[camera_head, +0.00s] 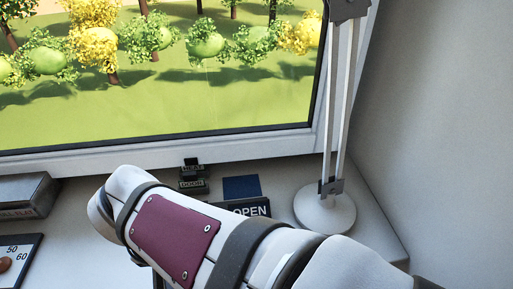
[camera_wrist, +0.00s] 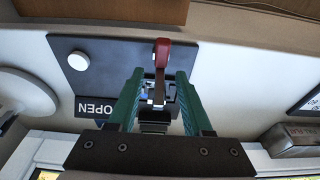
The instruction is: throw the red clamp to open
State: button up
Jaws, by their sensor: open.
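The red clamp handle (camera_wrist: 162,52) shows in the wrist view, at the end of a metal lever that runs down the picture between my gripper's fingers. Its base sits on a dark plate (camera_wrist: 112,55) with an upside-down OPEN label (camera_wrist: 97,108). My gripper (camera_wrist: 160,75) is open, with one green finger on each side of the lever and the red handle just beyond the tips. I cannot tell whether the fingers touch it. In the head view my arm hides the clamp; the OPEN label (camera_head: 250,211) shows behind the arm.
A white round knob (camera_wrist: 78,60) is on the same plate. A lamp with a round white base (camera_head: 325,209) stands to the right in the head view. A grey box (camera_head: 27,196) and a dial panel (camera_head: 14,262) are at left. A window is behind.

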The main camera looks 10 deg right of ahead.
jog(key=shift+w+f+g, duration=0.1)
jog(key=shift+w+g, duration=0.45)
jog(key=shift+g, duration=0.45)
notch_tip(320, 180, up, 16)
jog(key=s+d+f+m+h, duration=0.1)
jog(key=s+d+f, duration=0.3)
jog(key=d+f, duration=0.4)
jog(key=s+d+f+m+h, duration=0.2)
jog(key=s+d+f, duration=0.3)
jog(key=d+f, duration=0.4)
jog(key=shift+s+d+f+g, duration=0.15)
jog(key=shift+s+f+g, duration=0.05)
jog(key=shift+f+g, duration=0.1)
